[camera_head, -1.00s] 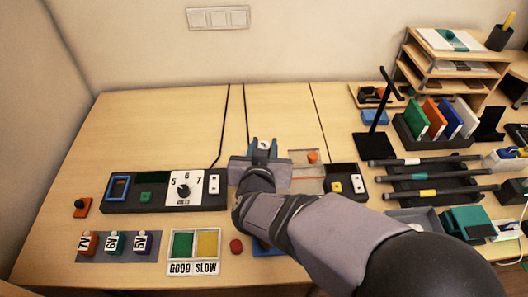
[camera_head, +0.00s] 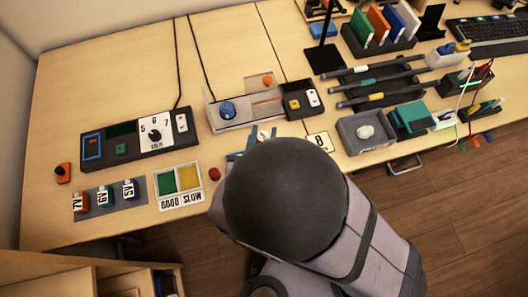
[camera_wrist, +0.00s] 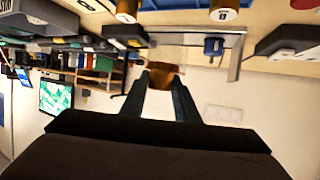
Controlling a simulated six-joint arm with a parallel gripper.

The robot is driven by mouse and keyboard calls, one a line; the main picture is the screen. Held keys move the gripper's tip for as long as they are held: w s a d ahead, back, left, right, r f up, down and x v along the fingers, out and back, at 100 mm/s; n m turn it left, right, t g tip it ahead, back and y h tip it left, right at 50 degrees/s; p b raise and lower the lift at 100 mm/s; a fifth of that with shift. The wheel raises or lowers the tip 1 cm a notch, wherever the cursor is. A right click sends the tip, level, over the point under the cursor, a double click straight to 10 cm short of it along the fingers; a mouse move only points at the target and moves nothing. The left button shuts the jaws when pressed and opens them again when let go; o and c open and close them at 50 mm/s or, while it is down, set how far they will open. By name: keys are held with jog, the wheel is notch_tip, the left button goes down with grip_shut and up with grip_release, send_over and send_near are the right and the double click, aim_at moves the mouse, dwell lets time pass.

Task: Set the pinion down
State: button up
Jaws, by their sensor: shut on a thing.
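My gripper (camera_head: 262,138) is over the front part of the table, in front of the clear-topped stand (camera_head: 246,120). Its jaws are shut on a small piece, which I take to be the pinion. In the head view a small pale piece (camera_head: 264,133) shows at the jaw tips, and my arm hides most of the rest. In the wrist view, the two fingers (camera_wrist: 163,84) have a brown-orange shape (camera_wrist: 163,77) between or behind them. I cannot tell whether it is the held piece. A blue round part (camera_head: 228,109) stands on the stand's left side, apart from my gripper.
The dial box (camera_head: 110,148) is left of the stand. A green and yellow tray (camera_head: 181,205) and labelled blocks (camera_head: 104,198) lie at the front left. A grey bin (camera_head: 352,145) and dark rack (camera_head: 372,68) are to the right. The back left of the table is clear.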

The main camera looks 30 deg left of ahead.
jog(key=shift+d+f, duration=0.1)
jog(key=shift+d, duration=0.05)
jog(key=shift+f+b, duration=0.45)
jog(key=shift+f, duration=2.35)
jog(key=shift+f, duration=0.1)
jog(key=shift+f, duration=2)
jog(key=shift+f, duration=0.1)
jog(key=o, duration=0.8)
